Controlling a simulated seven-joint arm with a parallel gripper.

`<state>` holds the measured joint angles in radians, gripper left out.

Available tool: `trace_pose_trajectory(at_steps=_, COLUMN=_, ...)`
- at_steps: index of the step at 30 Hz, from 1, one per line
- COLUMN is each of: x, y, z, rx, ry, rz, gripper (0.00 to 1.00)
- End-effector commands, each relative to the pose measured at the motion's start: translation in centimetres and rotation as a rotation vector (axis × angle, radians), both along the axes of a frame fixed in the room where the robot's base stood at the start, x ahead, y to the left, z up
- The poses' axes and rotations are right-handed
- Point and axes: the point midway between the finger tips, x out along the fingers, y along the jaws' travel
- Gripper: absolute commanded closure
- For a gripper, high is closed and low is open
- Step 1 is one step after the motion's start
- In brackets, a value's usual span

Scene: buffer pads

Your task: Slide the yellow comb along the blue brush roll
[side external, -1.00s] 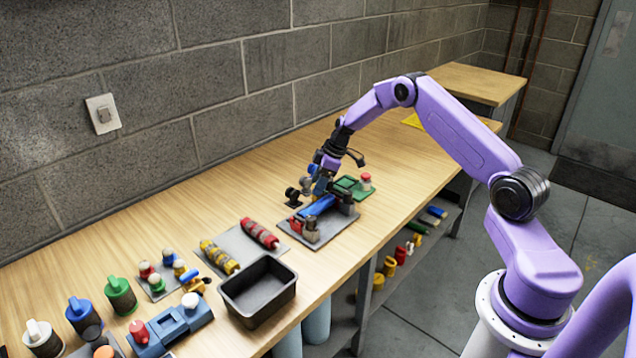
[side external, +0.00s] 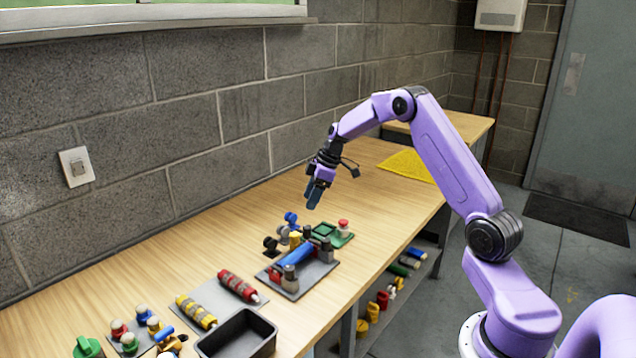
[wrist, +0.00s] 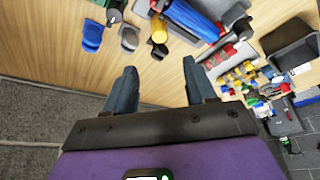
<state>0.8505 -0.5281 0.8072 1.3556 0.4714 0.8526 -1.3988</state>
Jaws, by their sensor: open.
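The blue brush roll (side external: 297,255) lies between dark end posts on a grey base plate (side external: 314,279) on the bench; it also shows at the top of the wrist view (wrist: 192,18). The yellow comb (side external: 295,240) appears as a small yellow piece close beside the roll on its wall side. In the wrist view, the yellow piece (wrist: 159,32) is next to the blue roll; I cannot tell if they touch. My gripper (side external: 314,193) is raised above the bench, open and empty, apart from both. Its two fingers (wrist: 160,84) are spread with nothing between them.
Blue, grey and black knobbed pieces (side external: 284,230) stand on the wall side of the roll. A green tray (side external: 330,236) sits behind it. Yellow and red rolls (side external: 238,285) and a dark bin (side external: 238,337) are nearer the camera. The bench toward the yellow mat (side external: 406,165) is mostly clear.

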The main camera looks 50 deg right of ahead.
Motion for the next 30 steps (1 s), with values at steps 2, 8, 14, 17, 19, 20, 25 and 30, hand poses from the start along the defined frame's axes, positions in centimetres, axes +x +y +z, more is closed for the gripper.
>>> trace_pose_trajectory(at_steps=2, x=-0.4, y=-0.4, z=1.5, rx=-0.001, ry=-0.002, rz=0.000, gripper=0.44)
trace_pose_trajectory(at_steps=8, x=-1.1, y=-1.0, z=3.7, rx=0.000, ry=-0.001, rz=0.001, gripper=0.44)
trace_pose_trajectory(at_steps=14, x=-1.3, y=-1.2, z=4.5, rx=0.001, ry=0.002, rz=0.001, gripper=0.44)
trace_pose_trajectory(at_steps=17, x=-1.3, y=-1.3, z=4.5, rx=0.001, ry=0.002, rz=0.001, gripper=0.44)
trace_pose_trajectory(at_steps=19, x=-1.3, y=-1.3, z=4.5, rx=0.001, ry=0.002, rz=0.001, gripper=0.44)
trace_pose_trajectory(at_steps=20, x=-1.3, y=-1.3, z=4.5, rx=0.000, ry=0.001, rz=0.000, gripper=0.44)
trace_pose_trajectory(at_steps=25, x=-1.5, y=0.0, z=4.7, rx=0.001, ry=0.010, rz=0.011, gripper=0.44)
trace_pose_trajectory(at_steps=30, x=-3.3, y=6.7, z=6.2, rx=-0.003, ry=0.061, rz=0.053, gripper=0.44)
